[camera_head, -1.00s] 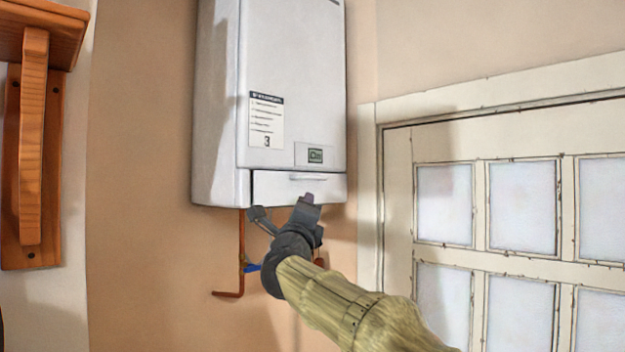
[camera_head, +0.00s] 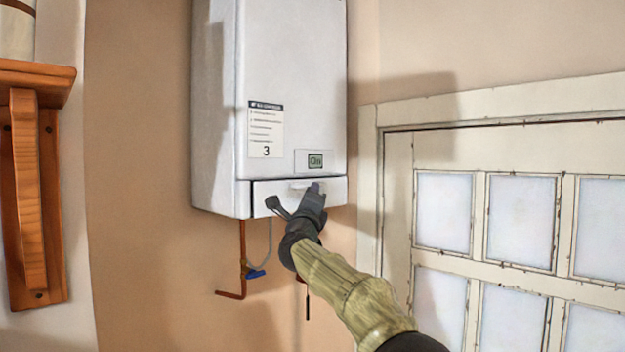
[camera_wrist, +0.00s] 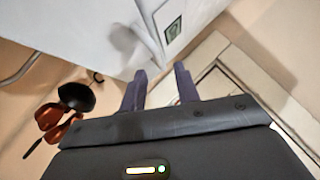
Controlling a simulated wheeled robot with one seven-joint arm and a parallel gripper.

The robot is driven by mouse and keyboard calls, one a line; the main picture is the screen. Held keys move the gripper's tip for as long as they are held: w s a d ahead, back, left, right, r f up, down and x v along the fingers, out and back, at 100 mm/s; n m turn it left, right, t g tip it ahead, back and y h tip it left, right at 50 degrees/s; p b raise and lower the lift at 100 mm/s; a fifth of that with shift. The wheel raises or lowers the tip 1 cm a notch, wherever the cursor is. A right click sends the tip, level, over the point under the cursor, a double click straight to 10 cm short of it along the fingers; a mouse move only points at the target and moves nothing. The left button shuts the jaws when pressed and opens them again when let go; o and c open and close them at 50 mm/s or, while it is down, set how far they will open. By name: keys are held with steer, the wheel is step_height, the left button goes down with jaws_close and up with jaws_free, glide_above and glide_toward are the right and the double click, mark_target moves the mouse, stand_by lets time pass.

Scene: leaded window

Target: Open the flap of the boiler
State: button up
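The white boiler (camera_head: 290,80) hangs on the wall, with a sticker and a small green display on its front. Its flap (camera_head: 262,190) is a shut white panel at the bottom front, with a pale bar handle (camera_head: 298,184) near its top edge. My gripper (camera_head: 314,190) is in front of the flap, its tips just below or at the handle and hiding part of it. In the wrist view my gripper (camera_wrist: 160,75) has its two fingers apart with nothing between them, pointing at the boiler's front (camera_wrist: 100,30). I cannot tell whether the tips touch the handle.
Copper pipes (camera_head: 243,262) and a blue valve lever (camera_head: 256,273) are under the boiler. A wooden shelf bracket (camera_head: 28,190) is at the left. A white leaded window (camera_head: 520,215) is at the right, close to my arm.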

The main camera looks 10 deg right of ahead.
steer(key=p+x, duration=0.3)
steer(key=x, duration=0.1)
steer(key=shift+w, duration=0.2)
jaws_close()
